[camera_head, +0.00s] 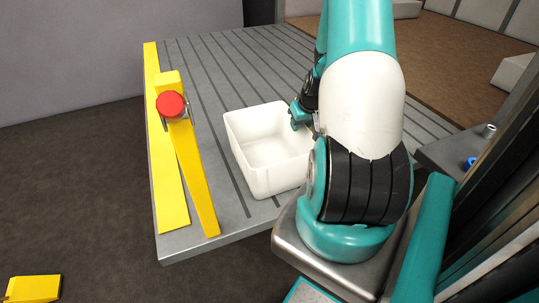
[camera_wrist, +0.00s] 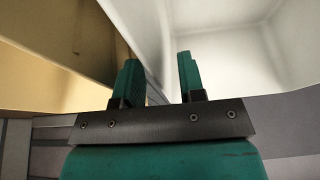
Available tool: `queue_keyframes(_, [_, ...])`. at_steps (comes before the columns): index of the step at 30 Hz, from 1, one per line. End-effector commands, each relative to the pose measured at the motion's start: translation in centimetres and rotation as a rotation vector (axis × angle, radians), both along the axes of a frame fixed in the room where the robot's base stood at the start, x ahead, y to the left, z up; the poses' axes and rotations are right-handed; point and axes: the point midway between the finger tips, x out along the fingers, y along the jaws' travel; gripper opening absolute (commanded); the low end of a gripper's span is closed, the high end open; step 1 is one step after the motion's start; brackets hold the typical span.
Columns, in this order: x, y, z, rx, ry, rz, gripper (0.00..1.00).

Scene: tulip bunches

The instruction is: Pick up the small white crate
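The small white crate (camera_head: 278,182) is open-topped and empty. It stands upright on the grey slotted table (camera_head: 226,226) in the head view. My gripper (camera_head: 302,118) is at the crate's far right edge, partly hidden behind my arm. In the wrist view, the two green fingers of my gripper (camera_wrist: 158,78) are apart, with a gap between them. The crate's wall (camera_wrist: 245,58) fills the upper right of that view. Its rim runs into the gap between the fingers. Whether either finger touches the wall cannot be told.
Yellow bars (camera_head: 165,165) and a red button (camera_head: 171,104) stand on the table left of the crate. Another yellow piece (camera_head: 34,289) is at the lower left, on the floor side. A small blue item (camera_head: 470,163) is at the right. The table behind the crate is clear.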

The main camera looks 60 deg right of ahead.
Motion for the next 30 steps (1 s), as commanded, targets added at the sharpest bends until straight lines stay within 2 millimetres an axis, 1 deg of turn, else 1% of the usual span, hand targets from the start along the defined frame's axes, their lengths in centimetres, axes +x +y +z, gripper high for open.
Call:
queue_keyframes(1, [0.14,-0.05,-0.45,0.002,0.001,0.0,0.37])
queue_keyframes(3, [0.23,-0.12,-0.66,0.001,0.001,0.0,0.37])
queue_keyframes(9, [0.25,-0.13,-0.64,0.0,0.0,0.0,0.37])
queue_keyframes(11, [0.25,-0.13,-0.64,0.0,0.0,0.0,0.23])
queue_keyframes(12, [0.24,-0.12,-0.64,0.0,0.0,0.0,0.14])
queue_keyframes(14, [0.24,-0.12,-0.64,0.0,0.0,0.0,0.0])
queue_keyframes(30, [0.2,-0.12,-0.68,-0.001,0.002,0.001,0.0])
